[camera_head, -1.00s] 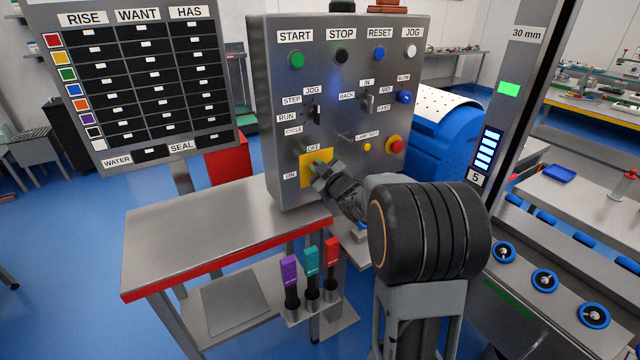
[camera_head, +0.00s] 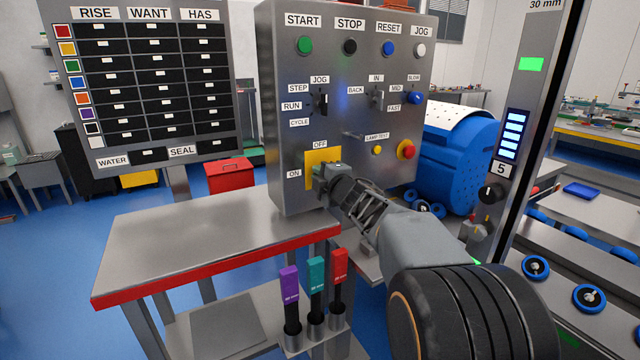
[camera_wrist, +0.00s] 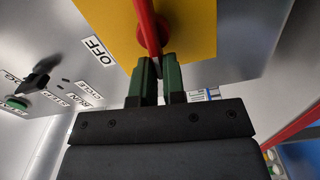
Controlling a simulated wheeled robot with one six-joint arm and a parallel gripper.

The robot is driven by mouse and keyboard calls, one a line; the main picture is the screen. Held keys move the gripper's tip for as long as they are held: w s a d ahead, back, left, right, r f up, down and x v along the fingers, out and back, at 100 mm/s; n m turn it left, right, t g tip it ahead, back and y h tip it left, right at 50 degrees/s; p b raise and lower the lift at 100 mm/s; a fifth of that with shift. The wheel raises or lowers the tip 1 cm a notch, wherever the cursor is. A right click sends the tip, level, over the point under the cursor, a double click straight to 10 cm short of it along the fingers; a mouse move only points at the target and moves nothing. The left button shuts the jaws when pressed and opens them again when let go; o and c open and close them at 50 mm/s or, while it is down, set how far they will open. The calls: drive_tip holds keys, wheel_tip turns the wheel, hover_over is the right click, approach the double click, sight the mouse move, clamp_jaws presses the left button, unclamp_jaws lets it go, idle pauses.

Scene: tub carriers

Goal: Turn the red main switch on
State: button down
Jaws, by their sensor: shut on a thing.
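The red main switch (camera_wrist: 144,17) has a bar handle and round hub on a yellow plate (camera_wrist: 190,25), in the wrist view. The plate (camera_head: 310,160) is low on the grey control panel in the head view. The OFF label (camera_head: 320,145) is above it and the ON label (camera_head: 294,174) to its left. My gripper (camera_wrist: 158,64) has its green fingers shut on the handle's near end. In the head view my gripper (camera_head: 325,178) is against the plate and hides the handle. I cannot tell exactly which label the handle points to.
Other knobs and buttons sit nearby, including a red emergency button (camera_head: 407,150) and a yellow lamp-test button (camera_head: 377,150). A red-edged metal table (camera_head: 200,240) stands below left of the panel.

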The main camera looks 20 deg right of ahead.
drive_tip(key=shift+f+n+b, duration=0.4)
drive_tip(key=shift+n+b, duration=0.1)
drive_tip(key=shift+n, duration=0.1)
drive_tip(key=c, duration=1.2)
unclamp_jaws()
drive_tip(key=shift+r, duration=0.15)
drive_tip(key=s+d+p, duration=0.1)
drive_tip(key=s, duration=1.2)
drive_tip(key=shift+s+d, duration=0.3)
drive_tip(key=shift+s, duration=0.1)
drive_tip(key=shift+r, duration=0.1)
